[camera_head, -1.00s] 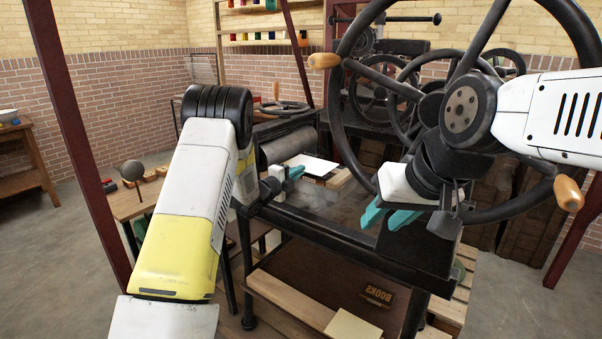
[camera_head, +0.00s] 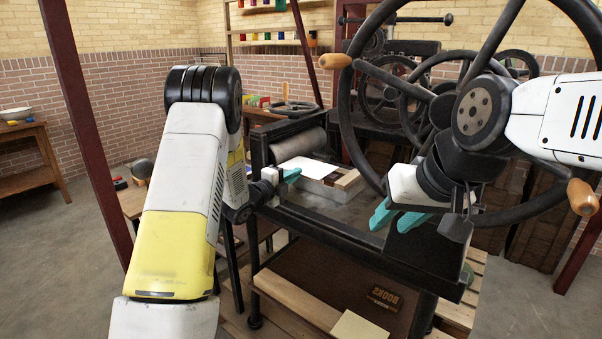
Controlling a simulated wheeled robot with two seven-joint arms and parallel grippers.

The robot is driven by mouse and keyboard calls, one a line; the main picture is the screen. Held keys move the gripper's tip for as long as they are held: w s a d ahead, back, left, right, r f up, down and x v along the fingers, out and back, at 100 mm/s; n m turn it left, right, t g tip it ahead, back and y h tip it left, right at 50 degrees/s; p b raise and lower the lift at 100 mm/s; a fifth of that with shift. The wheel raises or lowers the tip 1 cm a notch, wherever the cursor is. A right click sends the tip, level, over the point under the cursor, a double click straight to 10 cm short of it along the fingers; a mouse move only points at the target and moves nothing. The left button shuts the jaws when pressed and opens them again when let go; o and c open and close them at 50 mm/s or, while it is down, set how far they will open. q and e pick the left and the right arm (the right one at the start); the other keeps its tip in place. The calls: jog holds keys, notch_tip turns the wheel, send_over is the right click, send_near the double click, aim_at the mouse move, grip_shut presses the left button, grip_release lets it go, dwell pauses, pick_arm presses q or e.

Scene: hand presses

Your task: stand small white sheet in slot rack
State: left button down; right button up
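The small white sheet (camera_head: 312,170) lies flat or slightly tilted over the press bed, in front of the roller. My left gripper (camera_head: 291,175) is at the sheet's near left edge; its teal fingers look closed on it, though the contact is partly hidden. My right gripper (camera_head: 397,219) is open and empty, its two teal fingers apart, in front of the large wheel. A pale wooden piece (camera_head: 348,183) sits on the bed just right of the sheet. I cannot tell whether it is the slot rack; no slots show.
The black press frame (camera_head: 335,232) runs along the near side. The roller (camera_head: 299,146) stands behind the sheet. A large handwheel (camera_head: 351,118) with wooden handles rises close to my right arm.

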pick_arm(q)
jog(key=v, duration=1.2)
